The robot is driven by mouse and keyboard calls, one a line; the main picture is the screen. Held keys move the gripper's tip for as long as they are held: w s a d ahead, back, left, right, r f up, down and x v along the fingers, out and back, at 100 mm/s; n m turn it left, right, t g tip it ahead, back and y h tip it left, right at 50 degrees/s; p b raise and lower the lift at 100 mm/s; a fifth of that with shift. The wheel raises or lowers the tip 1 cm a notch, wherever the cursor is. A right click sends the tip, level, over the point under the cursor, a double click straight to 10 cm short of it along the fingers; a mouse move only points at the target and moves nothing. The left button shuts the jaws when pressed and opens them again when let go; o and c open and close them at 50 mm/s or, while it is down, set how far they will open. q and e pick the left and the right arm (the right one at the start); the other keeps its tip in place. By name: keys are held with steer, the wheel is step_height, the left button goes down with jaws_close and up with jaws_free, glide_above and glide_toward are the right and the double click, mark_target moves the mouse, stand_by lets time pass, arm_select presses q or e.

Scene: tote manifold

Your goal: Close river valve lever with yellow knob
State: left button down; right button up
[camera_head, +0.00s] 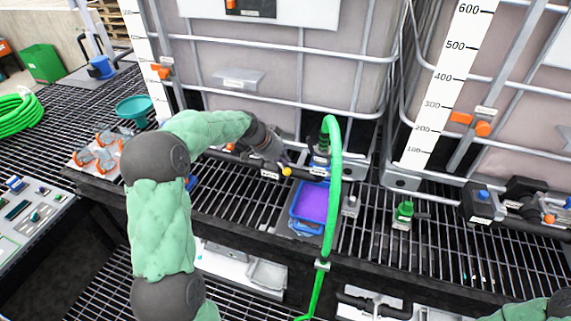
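A small yellow knob (286,171) shows at the foot of the middle caged tank, just beside the tip of my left gripper (277,159). The lever that carries it is mostly hidden by my gripper and wrist, so its angle is unclear. My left gripper points down and to the right at the pipework. Its fingers are small and dark here, and I cannot tell whether they are open or touching the knob. Only a bit of my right arm shows in the bottom right corner; its gripper is out of the picture.
A green hose (335,190) arches up just right of the knob and runs down past the grating. A blue tray with a purple inside (313,203) lies below the knob. A green fitting (404,211) stands further right. Black grating (245,205) lies in front.

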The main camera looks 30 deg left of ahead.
arm_select(q)
steer(key=shift+s+a+f+m+g+h+b, duration=0.15)
steer(key=shift+s+m+h+b, duration=0.1)
steer(key=shift+m+b, duration=0.25)
steer(key=shift+s+a+f+m+g+h+b, duration=0.1)
steer(key=shift+s+m+g+h+b, duration=0.1)
steer(key=shift+m+b, duration=0.3)
steer(key=shift+s+a+r+m+g+h+b, duration=0.15)
steer(key=shift+s+m+g+h+b, duration=0.15)
steer(key=shift+m, duration=0.5)
steer(key=shift+s+a+r+m+g+h, duration=0.1)
steer(key=shift+s+a+m+g+h, duration=0.25)
steer(key=shift+m, duration=0.55)
steer(key=m+g+p, duration=0.1)
steer(key=s+a+m+h+p, duration=0.1)
steer(key=m, duration=0.1)
steer(key=shift+s+a+g, duration=0.15)
steer(key=shift+s+g, duration=0.1)
steer(key=shift+g, duration=0.15)
steer(key=shift+a, duration=0.1)
